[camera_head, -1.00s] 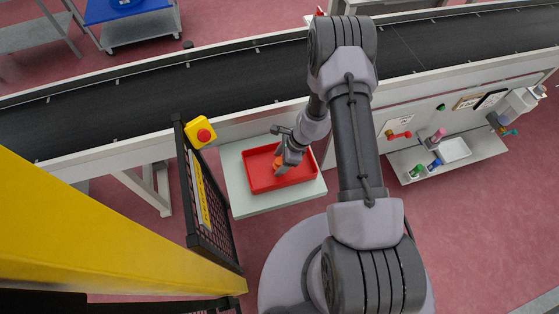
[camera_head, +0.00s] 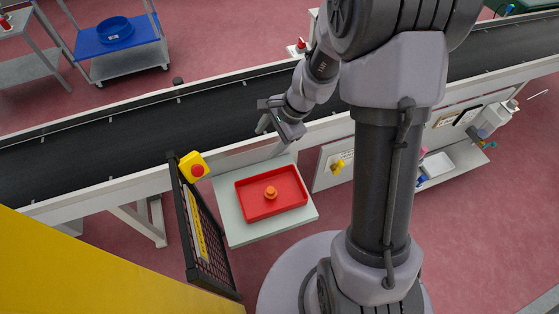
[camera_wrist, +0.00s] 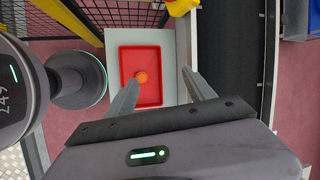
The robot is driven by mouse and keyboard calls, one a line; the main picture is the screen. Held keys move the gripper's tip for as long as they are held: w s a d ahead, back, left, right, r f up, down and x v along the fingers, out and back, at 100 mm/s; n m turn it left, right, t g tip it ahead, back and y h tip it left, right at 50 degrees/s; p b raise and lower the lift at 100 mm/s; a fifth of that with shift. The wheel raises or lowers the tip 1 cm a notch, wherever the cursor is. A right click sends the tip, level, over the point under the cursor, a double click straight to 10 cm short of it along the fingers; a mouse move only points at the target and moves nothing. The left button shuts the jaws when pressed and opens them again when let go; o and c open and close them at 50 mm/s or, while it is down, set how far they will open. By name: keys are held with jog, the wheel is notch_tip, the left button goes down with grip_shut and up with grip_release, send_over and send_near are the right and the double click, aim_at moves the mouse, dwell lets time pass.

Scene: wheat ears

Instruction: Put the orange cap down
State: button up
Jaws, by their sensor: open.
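The orange cap (camera_head: 271,192) rests in the red tray (camera_head: 241,206), near its middle. In the wrist view the orange cap (camera_wrist: 141,77) also lies inside the red tray (camera_wrist: 126,61), seen beyond the fingers. My gripper (camera_head: 265,126) is open and empty. It is above and behind the tray, close to the conveyor's near edge, clear of the cap. Its two fingers (camera_wrist: 160,86) are spread apart in the wrist view with nothing between them.
The tray stands on a pale table (camera_head: 235,232) beside the conveyor (camera_head: 120,139). A black mesh fence (camera_head: 203,222) with a yellow box and red button (camera_head: 196,169) stands to the left. A blue cart (camera_head: 125,38) is at the back left.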

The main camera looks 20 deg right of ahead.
jog(key=s+a+r+n+t, duration=0.1)
jog(key=s+a+r+n, duration=0.2)
jog(key=r, duration=0.5)
jog(key=s+a+r+n, duration=0.1)
jog(key=s+r+n, duration=0.25)
jog(key=r, duration=0.35)
jog(key=s+r+n+t+h, duration=0.2)
jog(key=s+r+n, duration=0.2)
jog(key=s, duration=0.9)
notch_tip(320, 180, up, 3)
jog(key=shift+s+f, duration=0.1)
jog(key=shift+s, duration=0.05)
jog(key=shift+n, duration=0.25)
